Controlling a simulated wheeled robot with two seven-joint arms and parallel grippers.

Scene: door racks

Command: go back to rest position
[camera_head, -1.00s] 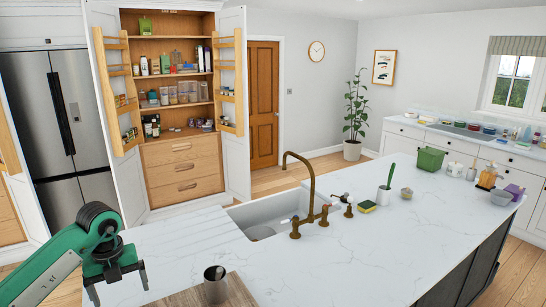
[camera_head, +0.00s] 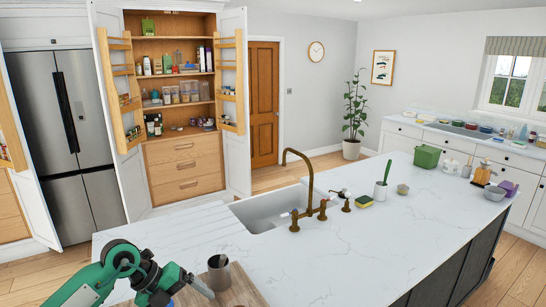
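My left gripper (camera_head: 188,288) is at the bottom left, on a green and black arm that comes in from the left edge. It is low in the picture, in front of the white worktop, beside a dark metal cup (camera_head: 218,276). One grey finger shows clearly near the cup; the other is not clear, so I cannot tell whether it is open or shut. I see nothing held in it. I cannot tell whether the finger touches the cup. My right gripper is not in view.
The cup stands on a wooden board (camera_head: 240,292) on the white island worktop (camera_head: 350,245). A sink with a brass tap (camera_head: 311,190) lies behind. A sponge (camera_head: 364,201), brush (camera_head: 381,190) and green box (camera_head: 427,157) stand farther right. The worktop's front middle is clear.

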